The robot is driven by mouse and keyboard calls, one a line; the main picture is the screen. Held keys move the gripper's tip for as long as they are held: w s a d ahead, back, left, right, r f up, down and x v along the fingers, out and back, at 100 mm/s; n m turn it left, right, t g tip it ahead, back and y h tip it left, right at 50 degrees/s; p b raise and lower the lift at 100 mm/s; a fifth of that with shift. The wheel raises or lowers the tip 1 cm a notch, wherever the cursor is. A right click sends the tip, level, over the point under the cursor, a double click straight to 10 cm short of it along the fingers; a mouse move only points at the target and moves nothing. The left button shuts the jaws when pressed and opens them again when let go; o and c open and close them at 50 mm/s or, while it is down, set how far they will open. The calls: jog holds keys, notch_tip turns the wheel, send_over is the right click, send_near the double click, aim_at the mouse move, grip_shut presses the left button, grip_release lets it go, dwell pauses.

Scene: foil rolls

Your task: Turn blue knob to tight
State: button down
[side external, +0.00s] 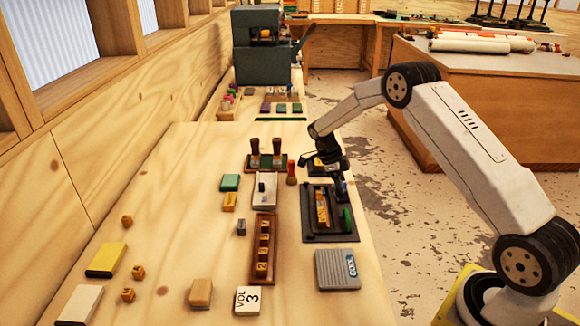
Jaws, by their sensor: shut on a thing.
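A black frame (313,233) lies flat on the bench, with an orange-yellow block (322,208) in its middle. A green knob-like piece (347,219) stands at its right side. My gripper (341,193) points down at the frame's upper right corner, just behind the green piece. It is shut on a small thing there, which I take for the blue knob. The fingers hide most of it, and its colour and the way it is turned cannot be made out at this size.
A grey ribbed book (336,270) lies in front of the frame. A wooden tray (263,250) with lettered blocks is to its left. A dark-red peg (292,173) and a rack of stamps (266,160) stand behind. The bench's right edge is close by.

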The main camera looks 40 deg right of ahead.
aim_at(329, 191)
jog(key=shift+c, duration=1)
grip_release()
jog(key=shift+w+r, duration=0.1)
jog(key=shift+r, duration=0.05)
jog(key=v, duration=0.7)
jog(key=shift+r, duration=0.2)
jog(key=shift+a, duration=0.15)
